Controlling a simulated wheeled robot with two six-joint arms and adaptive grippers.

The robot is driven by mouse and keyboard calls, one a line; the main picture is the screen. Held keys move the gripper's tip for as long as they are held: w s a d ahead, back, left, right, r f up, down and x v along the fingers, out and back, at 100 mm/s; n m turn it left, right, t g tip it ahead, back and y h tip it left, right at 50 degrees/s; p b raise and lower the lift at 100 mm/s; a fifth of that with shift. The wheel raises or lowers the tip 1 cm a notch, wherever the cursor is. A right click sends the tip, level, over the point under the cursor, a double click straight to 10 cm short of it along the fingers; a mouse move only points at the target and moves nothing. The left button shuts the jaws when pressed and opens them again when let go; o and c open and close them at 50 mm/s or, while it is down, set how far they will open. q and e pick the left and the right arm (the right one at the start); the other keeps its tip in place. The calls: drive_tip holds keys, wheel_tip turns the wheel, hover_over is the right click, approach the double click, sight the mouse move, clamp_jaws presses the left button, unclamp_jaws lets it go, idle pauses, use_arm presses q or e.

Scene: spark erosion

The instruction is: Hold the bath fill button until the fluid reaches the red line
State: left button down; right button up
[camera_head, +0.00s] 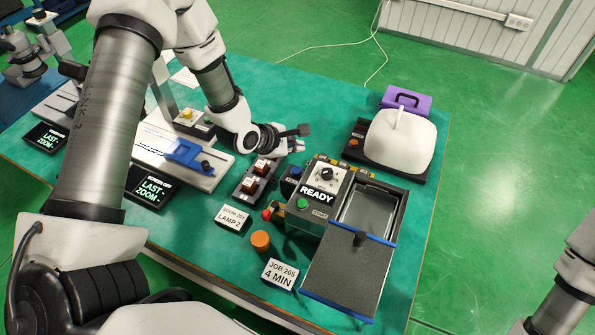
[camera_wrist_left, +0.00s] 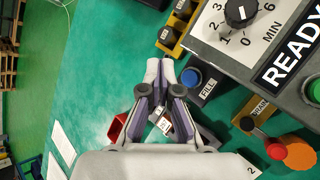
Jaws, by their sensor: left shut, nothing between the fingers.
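The spark erosion unit (camera_head: 322,190) reads READY and has a dial on top. Its blue fill button (camera_head: 296,171) is on a small block at its left side; in the left wrist view the blue button (camera_wrist_left: 190,77) sits beside a FILL label. The bath (camera_head: 368,212) is an open, clear-sided tank to the right of the dial; I cannot make out the red line or a fluid level. My left gripper (camera_head: 300,146) is shut and empty. In the left wrist view its fingertips (camera_wrist_left: 160,70) are just left of the button, apart from it in the picture. My right gripper is out of view.
An orange knob (camera_head: 260,240), a green button (camera_head: 303,203), and a red-knobbed drain lever (camera_wrist_left: 275,150) are nearby. A dark block with two brown switches (camera_head: 257,177) lies left of the button. A white-covered device (camera_head: 400,138) stands at the back right.

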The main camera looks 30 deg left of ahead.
sight(295, 171)
use_arm(q)
wheel_tip(295, 171, down, 7)
drive_tip(key=b, duration=0.4)
drive_tip(key=shift+r, duration=0.2)
drive_tip(key=shift+s+r, duration=0.1)
idle(0.8)
drive_tip(key=shift+f+b, duration=0.45)
drive_tip(key=shift+b, duration=0.2)
drive_tip(key=shift+f+b, duration=0.45)
drive_tip(key=shift+f, duration=0.05)
idle(3.9)
drive_tip(key=shift+r+p, duration=0.65)
drive_tip(key=shift+r, duration=0.3)
